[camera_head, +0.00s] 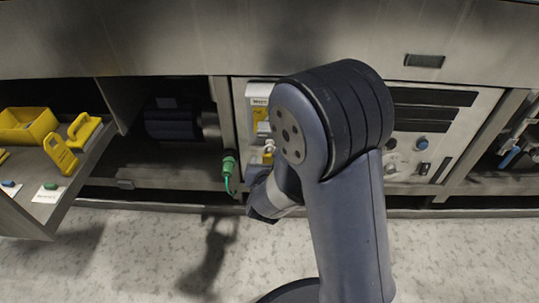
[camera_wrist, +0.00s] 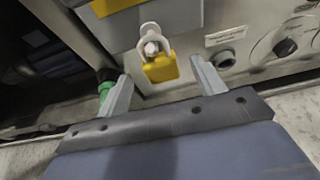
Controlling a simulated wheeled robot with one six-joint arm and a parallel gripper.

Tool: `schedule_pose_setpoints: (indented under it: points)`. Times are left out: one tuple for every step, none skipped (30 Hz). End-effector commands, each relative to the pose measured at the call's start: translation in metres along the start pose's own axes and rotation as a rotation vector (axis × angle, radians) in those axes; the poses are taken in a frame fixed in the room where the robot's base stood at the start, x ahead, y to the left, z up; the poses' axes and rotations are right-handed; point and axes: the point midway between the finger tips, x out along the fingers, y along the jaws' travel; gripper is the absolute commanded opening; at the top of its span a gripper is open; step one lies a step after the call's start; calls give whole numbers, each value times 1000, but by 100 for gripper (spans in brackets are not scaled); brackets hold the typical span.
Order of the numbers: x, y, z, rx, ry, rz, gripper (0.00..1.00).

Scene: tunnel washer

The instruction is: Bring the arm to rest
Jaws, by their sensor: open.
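My arm spans the middle of the head view, bent at a large dark joint, with its wrist low in front of the machine's panel (camera_head: 460,110). My gripper (camera_wrist: 160,82) shows in the wrist view with its two grey fingers spread wide apart. No object is gripped between them. A yellow padlock-like piece (camera_wrist: 160,69) on a white loop lies beyond the fingers, between them in the picture. It also shows beside my wrist in the head view (camera_head: 268,157). In the head view the fingers are mostly hidden by my arm.
A green connector (camera_head: 229,166) with a green cord hangs left of my wrist. An open drawer (camera_head: 88,160) at the left holds a yellow bin (camera_head: 27,126) and yellow tags. Knobs and switches (camera_head: 422,143) sit right of my arm. The speckled floor (camera_head: 150,262) in front is clear.

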Motion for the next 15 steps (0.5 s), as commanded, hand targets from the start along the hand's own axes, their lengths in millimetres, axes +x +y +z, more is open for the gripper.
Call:
schedule_pose_setpoints:
  points:
    - [-14,1,4,-2,0,4,65]
    - [-20,1,4,-2,0,4,65]
    - [-28,1,4,-2,1,4,65]
    - [-34,1,3,-2,1,4,65]
    - [-40,1,4,-3,-1,4,65]
    - [-46,1,3,-3,0,4,65]
    - [-50,1,3,-2,1,3,65]
    - [-54,1,2,-2,0,4,65]
    - [-59,1,2,-2,0,3,65]
    - [-62,1,2,-1,-1,2,65]
    - [-64,1,2,-1,-1,2,65]
    - [-66,1,2,0,-1,2,65]
    - [-68,1,1,0,-1,2,65]
    - [-69,0,1,0,-1,2,65]
    - [-69,0,1,0,0,1,65]
